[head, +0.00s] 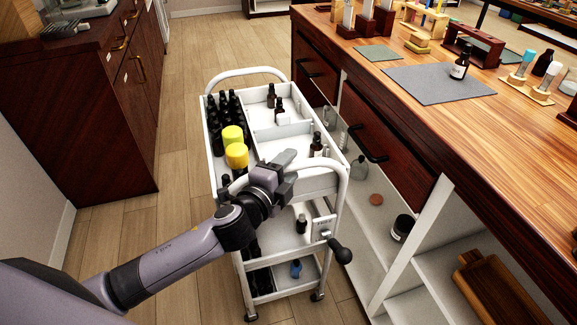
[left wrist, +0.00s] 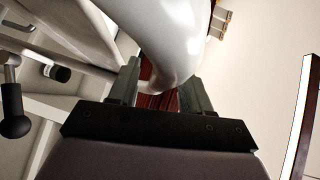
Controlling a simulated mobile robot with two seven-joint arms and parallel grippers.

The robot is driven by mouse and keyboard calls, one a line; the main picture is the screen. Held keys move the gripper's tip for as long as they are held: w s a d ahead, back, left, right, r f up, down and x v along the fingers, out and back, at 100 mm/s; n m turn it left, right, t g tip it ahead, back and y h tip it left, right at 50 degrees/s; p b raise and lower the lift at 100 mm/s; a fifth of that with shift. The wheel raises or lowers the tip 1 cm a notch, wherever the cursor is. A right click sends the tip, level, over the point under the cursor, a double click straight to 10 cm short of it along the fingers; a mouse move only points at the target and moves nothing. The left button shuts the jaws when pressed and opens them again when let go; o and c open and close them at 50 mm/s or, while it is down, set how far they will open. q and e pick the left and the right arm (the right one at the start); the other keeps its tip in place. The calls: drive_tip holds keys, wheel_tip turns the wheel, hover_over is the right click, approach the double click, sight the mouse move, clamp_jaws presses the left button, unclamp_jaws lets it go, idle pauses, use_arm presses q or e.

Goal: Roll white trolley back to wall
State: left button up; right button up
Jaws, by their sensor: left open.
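The white trolley (head: 212,150) stands in the aisle beside the wooden bench. Its near push handle (head: 344,178) is a curved white tube; it also shows large in the left wrist view (left wrist: 172,48). My left gripper (head: 288,163) is at the near end of the trolley, over this handle. In the left wrist view its two open fingers (left wrist: 160,88) lie either side of the white tube; I cannot tell whether they touch it. My right gripper is not in view.
Black bottles (head: 222,112) and two yellow-capped jars (head: 237,155) stand on the trolley's top. The wooden bench (head: 520,115) is close along its right side. Dark wood cabinets (head: 75,135) stand at left, with bare floor (head: 180,120) between. A black knob (head: 340,252) sticks out at the trolley's near corner.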

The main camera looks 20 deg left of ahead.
use_arm(q)
drive_tip(key=shift+w+d, duration=0.1)
drive_tip(key=shift+w, duration=0.15)
clamp_jaws()
idle(0.3)
